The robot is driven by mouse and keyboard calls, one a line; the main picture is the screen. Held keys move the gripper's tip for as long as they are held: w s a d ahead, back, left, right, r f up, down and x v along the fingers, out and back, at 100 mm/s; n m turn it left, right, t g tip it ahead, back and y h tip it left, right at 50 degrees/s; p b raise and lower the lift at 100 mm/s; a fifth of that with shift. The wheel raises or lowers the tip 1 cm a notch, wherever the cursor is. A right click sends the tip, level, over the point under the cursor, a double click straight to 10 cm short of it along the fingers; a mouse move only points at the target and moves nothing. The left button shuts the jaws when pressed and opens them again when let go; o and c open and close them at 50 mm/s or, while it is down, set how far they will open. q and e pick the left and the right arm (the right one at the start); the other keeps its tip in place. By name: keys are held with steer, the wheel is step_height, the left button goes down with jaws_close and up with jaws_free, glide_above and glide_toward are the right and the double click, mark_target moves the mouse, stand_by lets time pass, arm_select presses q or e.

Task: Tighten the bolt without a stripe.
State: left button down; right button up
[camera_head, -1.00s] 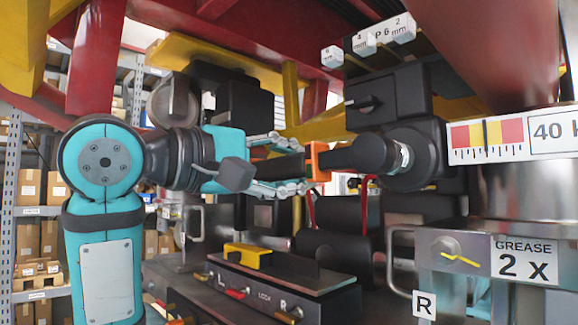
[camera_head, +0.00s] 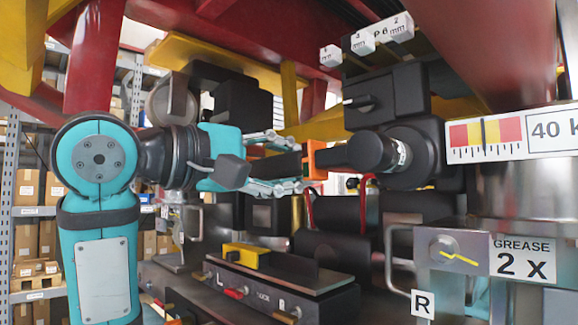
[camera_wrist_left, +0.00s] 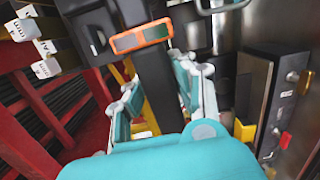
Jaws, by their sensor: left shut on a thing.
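My left gripper (camera_head: 285,163) is shut on the dark handle of a tool (camera_head: 277,166). The handle points right, level, and carries an orange block (camera_head: 313,160) just beyond the fingertips. A black bar runs on from the block to a round black head (camera_head: 371,151) against the dark machinery. In the left wrist view, the orange block with two dark windows (camera_wrist_left: 142,38) stands beyond my gripper's fingers (camera_wrist_left: 158,90). I cannot make out a bolt or its stripe; the round head's far side is hidden. My right gripper is not in view.
A black box with a small lever (camera_head: 385,94) sits just above the round head. Red and yellow beams close in overhead. A panel with coloured levers (camera_head: 275,275) lies below. A grey cabinet marked GREASE 2 x (camera_head: 465,255) stands right. Shelves with boxes (camera_head: 30,210) are behind.

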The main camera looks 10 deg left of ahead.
arm_select(q)
steer(key=shift+x, duration=0.85)
stand_by(1.3)
steer(key=shift+r, duration=0.15)
stand_by(1.0)
steer(key=shift+s+a, duration=0.15)
steer(key=shift+s, duration=0.05)
steer(key=shift+b+v, duration=0.65)
steer(key=shift+v, duration=1.25)
